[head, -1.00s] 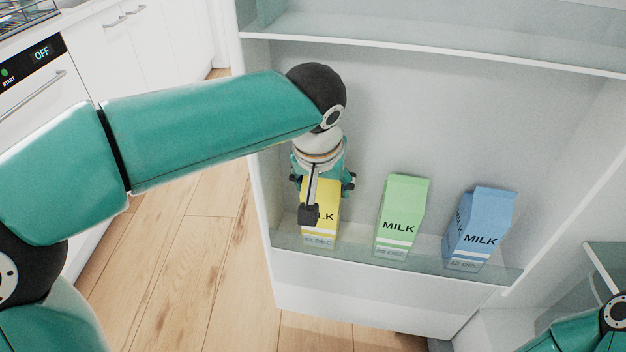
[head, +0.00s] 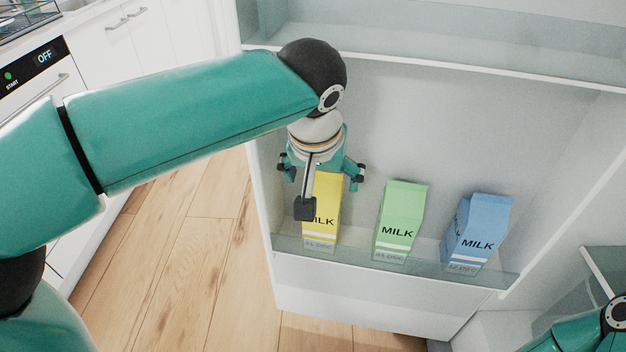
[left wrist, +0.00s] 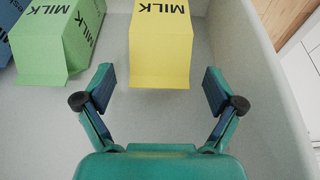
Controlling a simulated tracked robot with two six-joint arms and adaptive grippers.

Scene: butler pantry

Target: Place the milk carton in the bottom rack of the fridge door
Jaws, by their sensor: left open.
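Three milk cartons stand upright in the bottom rack (head: 345,255) of the fridge door. The yellow carton (head: 327,225) is at the left, the green carton (head: 399,228) in the middle, the blue carton (head: 478,238) at the right. My left gripper (head: 322,180) is open above the yellow carton and partly covers its top in the head view. In the left wrist view, the yellow carton (left wrist: 160,45) lies beyond and between the spread fingers (left wrist: 160,88), with gaps on both sides. The green carton (left wrist: 60,40) is to the left. My right gripper is not in view; part of that arm shows at bottom right.
A door shelf (head: 430,65) runs above the bottom rack. A clear front lip (head: 440,268) bounds the rack. White cabinets and an appliance panel (head: 33,60) stand at the left. The wooden floor (head: 190,250) is clear.

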